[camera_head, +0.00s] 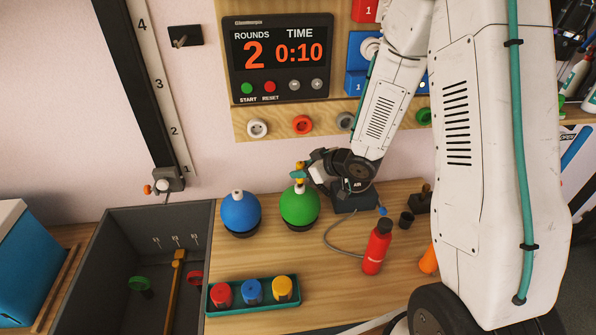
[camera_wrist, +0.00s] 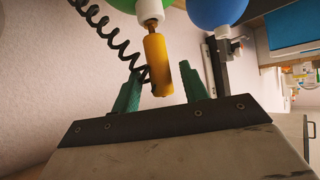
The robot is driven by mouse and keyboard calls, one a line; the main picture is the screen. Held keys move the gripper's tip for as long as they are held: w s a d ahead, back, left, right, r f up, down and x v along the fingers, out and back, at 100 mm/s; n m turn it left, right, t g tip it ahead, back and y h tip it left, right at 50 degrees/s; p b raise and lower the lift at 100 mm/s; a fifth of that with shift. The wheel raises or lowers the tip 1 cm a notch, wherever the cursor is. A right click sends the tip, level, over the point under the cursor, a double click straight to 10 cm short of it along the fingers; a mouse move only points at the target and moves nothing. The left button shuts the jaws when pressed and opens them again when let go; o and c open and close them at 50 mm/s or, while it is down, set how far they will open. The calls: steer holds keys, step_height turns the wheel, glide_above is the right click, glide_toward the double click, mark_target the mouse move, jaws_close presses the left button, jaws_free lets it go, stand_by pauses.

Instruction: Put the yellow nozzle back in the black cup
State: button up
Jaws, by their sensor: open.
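The yellow nozzle (camera_wrist: 157,65) stands at the white neck of the green balloon (camera_head: 299,205) and lies between my fingers in the wrist view. In the head view, only small parts of the nozzle (camera_head: 299,182) show around my fingers. My gripper (camera_head: 298,174) is open above the green balloon. In the wrist view, its teal fingers (camera_wrist: 162,90) are on either side of the nozzle, with gaps showing. A small black cup (camera_head: 406,219) stands on the wooden bench, right of the balloons and behind the red bottle.
A blue balloon (camera_head: 240,213) stands just left of the green one. A red bottle (camera_head: 376,252) stands at the right. A teal tray (camera_head: 254,305) with coloured knobs lies in front. A black coiled hose (camera_wrist: 107,38) hangs near the nozzle. The bench middle is fairly clear.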

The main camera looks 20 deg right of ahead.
steer(key=shift+o, duration=0.5)
steer(key=s+r, duration=0.1)
steer(key=s+d+r, duration=0.1)
steer(key=r, duration=0.1)
steer(key=s+r, duration=0.1)
steer(key=shift+d+r, duration=0.2)
steer(key=shift+d, duration=0.15)
steer(key=shift+w+a, duration=0.1)
steer(key=x, duration=0.7)
steer(key=shift+w+f, duration=0.2)
jaws_close()
